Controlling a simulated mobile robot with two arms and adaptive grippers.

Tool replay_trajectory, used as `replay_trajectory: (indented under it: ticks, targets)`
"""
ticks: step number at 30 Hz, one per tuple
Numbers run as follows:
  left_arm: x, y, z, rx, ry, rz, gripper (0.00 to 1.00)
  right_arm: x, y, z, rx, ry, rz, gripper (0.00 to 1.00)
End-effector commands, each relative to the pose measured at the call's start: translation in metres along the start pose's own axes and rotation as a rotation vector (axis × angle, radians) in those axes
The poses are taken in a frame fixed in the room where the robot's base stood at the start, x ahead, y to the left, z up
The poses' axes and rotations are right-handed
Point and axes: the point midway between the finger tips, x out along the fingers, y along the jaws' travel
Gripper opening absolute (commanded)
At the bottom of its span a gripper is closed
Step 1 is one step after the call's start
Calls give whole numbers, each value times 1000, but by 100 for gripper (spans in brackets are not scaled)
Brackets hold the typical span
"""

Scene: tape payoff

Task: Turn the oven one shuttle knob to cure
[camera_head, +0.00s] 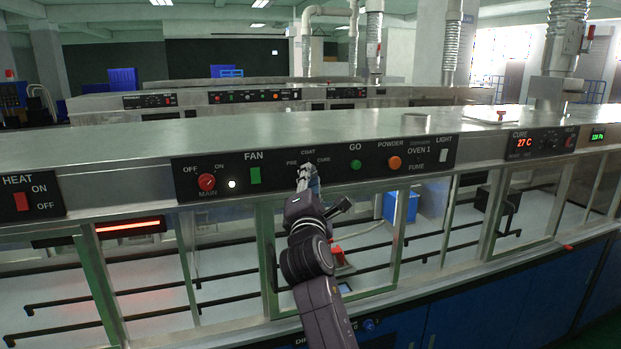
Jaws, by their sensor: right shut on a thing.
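The oven one control panel (235,172) runs along the front of the long metal housing. The shuttle knob sits below the PRE, COAT and CURE labels (308,153). My right gripper (307,170) is at that spot and shut on the shuttle knob, with its fingers against the panel. The fingers hide the knob, so I cannot tell where it points. My left gripper is not in view.
A red MAIN knob (207,182), a green FAN switch (255,176), a green GO button (356,165) and an orange POWDER button (394,163) flank the gripper. Glass-fronted bays with dark rails lie below. A CURE display (524,142) reads 27 C.

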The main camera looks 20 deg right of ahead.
Motion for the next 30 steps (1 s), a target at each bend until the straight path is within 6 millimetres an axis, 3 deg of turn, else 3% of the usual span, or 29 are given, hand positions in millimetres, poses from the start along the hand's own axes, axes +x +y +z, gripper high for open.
replay_trajectory:
  ticks: [17,18,22,30]
  targets:
    - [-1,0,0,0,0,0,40,0,-1,-1,31,2,-15,0]
    - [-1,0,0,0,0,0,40,0,-1,-1,31,2,-15,25]
    - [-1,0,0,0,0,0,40,0,-1,-1,30,2,-14,39]
    - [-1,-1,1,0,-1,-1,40,-1,0,0,29,1,-12,39]
